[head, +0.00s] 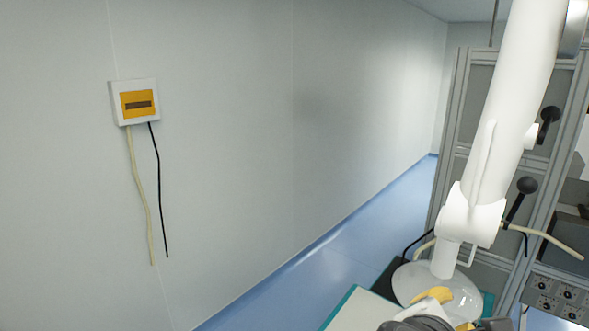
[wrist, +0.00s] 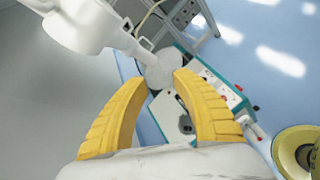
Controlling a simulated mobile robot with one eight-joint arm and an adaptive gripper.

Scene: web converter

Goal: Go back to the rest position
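My gripper (wrist: 161,80) shows in the wrist view with its two yellow fingers spread apart. It is open, and nothing is held between the fingers. In the head view my gripper (head: 449,308) is at the bottom right edge, partly cut off, close to the clear hood of a white jointed tube. I cannot tell whether it touches the hood. The rest position itself is not marked in either view.
The white tube (head: 508,95) ends in a round clear hood (head: 408,279). A teal-edged machine (wrist: 205,77) lies beyond the fingers. A grey metal frame (head: 455,140) stands right. A wall box (head: 137,101) hangs left. Blue floor (head: 335,262) is clear along the wall.

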